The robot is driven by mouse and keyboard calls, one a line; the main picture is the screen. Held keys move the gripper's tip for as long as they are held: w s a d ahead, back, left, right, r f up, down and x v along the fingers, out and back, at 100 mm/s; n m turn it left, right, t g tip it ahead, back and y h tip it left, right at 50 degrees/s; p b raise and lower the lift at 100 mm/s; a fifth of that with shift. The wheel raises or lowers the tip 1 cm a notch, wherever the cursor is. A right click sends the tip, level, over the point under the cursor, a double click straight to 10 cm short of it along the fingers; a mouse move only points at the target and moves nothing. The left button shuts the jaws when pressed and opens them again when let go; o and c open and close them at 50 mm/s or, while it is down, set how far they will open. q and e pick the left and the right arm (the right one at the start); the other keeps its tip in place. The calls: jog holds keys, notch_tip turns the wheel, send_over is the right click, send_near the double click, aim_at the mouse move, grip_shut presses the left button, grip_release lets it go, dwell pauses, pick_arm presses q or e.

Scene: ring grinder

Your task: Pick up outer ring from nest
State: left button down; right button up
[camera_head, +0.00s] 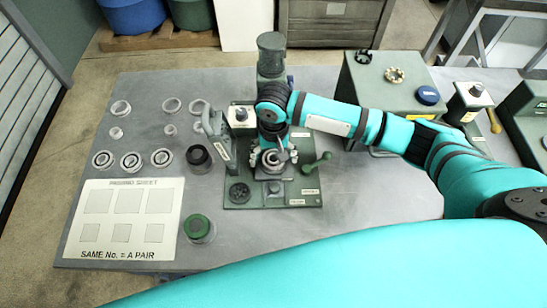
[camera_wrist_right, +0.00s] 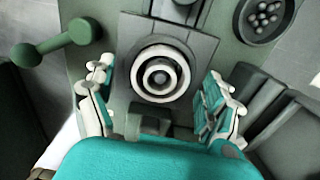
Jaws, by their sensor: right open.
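The outer ring (camera_wrist_right: 181,75) is a pale ring lying flat in the nest, with a dark band and a smaller pale ring inside it. The nest (camera_wrist_right: 208,48) is a grey square block on the green fixture plate (camera_head: 238,190). My right gripper (camera_head: 273,156) is over the nest in the head view. In the wrist view the right gripper (camera_wrist_right: 155,97) is open, its fingers apart on the left and right, with nothing between the tips but the fixture near the ring. In the head view the gripper partly hides the ring. My left gripper is not in view.
A green-knobbed lever (camera_head: 316,164) stands right of the nest. A round dish of small balls (camera_head: 239,193) sits at the plate's front left. Loose rings (camera_head: 131,161), a marked sheet (camera_head: 125,218) and a green-topped pot (camera_head: 198,229) are left. A green box (camera_head: 385,90) stands behind right.

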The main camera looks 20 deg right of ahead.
jog(key=c, duration=1.3)
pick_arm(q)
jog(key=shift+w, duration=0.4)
pick_arm(e)
jog(key=shift+c, duration=0.2)
jog(key=shift+r, duration=0.15)
